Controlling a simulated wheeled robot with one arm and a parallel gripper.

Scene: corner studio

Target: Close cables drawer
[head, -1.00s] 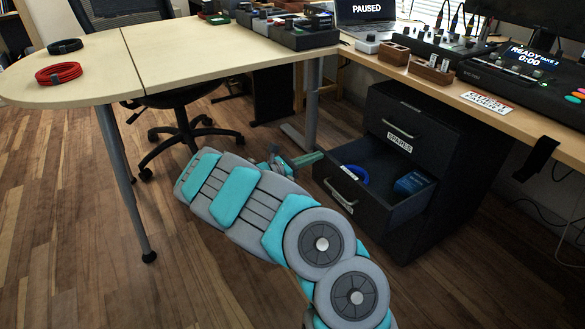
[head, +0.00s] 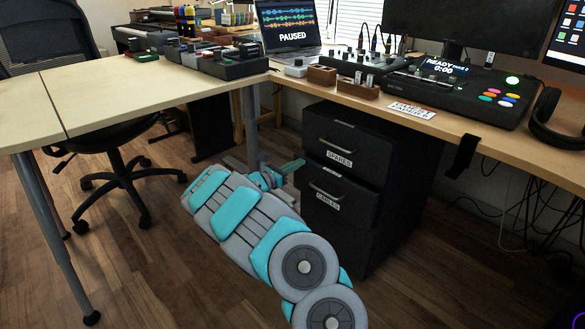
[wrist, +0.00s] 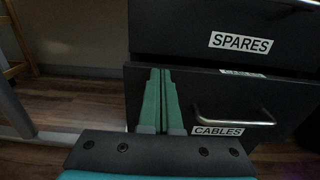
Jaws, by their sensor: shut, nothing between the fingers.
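The black cables drawer (head: 350,198) is the middle drawer of the cabinet, with a bar handle and a CABLES label. In the head view its front stands nearly flush, slightly proud of the drawer above. In the wrist view the drawer front (wrist: 240,95) fills the right side, and part of a second white label shows just above its top edge. My gripper (head: 294,166) is shut and empty. Its green fingers (wrist: 160,85) are in front of the drawer's left part, left of the handle (wrist: 235,120). I cannot tell whether they touch it.
The spares drawer (head: 345,140) above is shut. The wooden desk (head: 440,125) with audio gear overhangs the cabinet. A table leg (head: 251,125) stands just left of my gripper. An office chair (head: 125,165) is further left. Floor (head: 150,270) is open in front.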

